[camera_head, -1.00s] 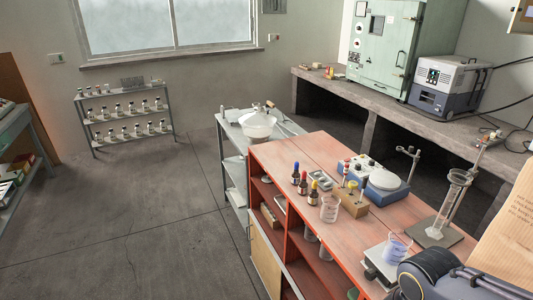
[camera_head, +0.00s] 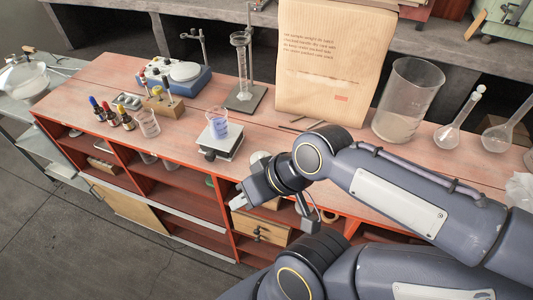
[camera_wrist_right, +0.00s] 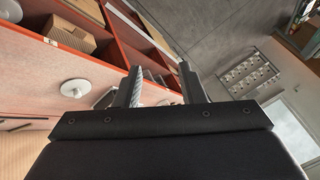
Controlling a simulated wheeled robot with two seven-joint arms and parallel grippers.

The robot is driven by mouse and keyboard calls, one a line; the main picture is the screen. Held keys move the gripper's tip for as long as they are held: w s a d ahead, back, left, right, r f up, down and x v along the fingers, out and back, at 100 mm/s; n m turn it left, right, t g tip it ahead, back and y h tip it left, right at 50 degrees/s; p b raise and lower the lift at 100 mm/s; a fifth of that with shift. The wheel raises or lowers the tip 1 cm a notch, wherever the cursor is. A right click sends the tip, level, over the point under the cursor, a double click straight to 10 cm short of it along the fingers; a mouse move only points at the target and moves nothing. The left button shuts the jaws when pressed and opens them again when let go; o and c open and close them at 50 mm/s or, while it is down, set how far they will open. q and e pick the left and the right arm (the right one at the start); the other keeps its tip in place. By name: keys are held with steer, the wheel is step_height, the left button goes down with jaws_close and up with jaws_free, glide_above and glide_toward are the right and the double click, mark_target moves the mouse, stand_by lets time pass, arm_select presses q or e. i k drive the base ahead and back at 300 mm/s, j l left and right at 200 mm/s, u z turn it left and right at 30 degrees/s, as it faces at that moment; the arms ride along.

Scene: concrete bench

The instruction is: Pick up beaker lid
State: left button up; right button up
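A white round lid with a small knob lies on the red bench top, and in the right wrist view it is the disc (camera_wrist_right: 75,88) left of the fingers. In the head view a pale round piece that looks like it (camera_head: 260,158) shows behind my arm, partly hidden. My right gripper (camera_head: 241,198) is in front of the bench's front edge, over the shelf openings. In the right wrist view its two fingers (camera_wrist_right: 160,80) stand apart with nothing held between them. The lid is apart from the gripper. My left gripper is not seen.
A large glass beaker (camera_head: 408,98) and round flasks (camera_head: 447,137) stand at the right of the bench. A paper bag (camera_head: 333,60) stands behind. Dropper bottles (camera_head: 112,117) are at the left.

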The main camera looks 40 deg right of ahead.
mark_target(255, 155)
steer(key=z, duration=1.5)
steer(key=i+j, duration=0.15)
steer(key=j, duration=0.25)
steer(key=i+j, duration=0.15)
steer(key=j, duration=0.25)
steer(key=i+j, duration=0.1)
steer(key=j, duration=0.3)
steer(key=z, duration=0.45)
steer(key=j+z, duration=0.1)
steer(key=z, duration=0.8)
steer(key=j+z, duration=0.15)
steer(key=z, duration=0.8)
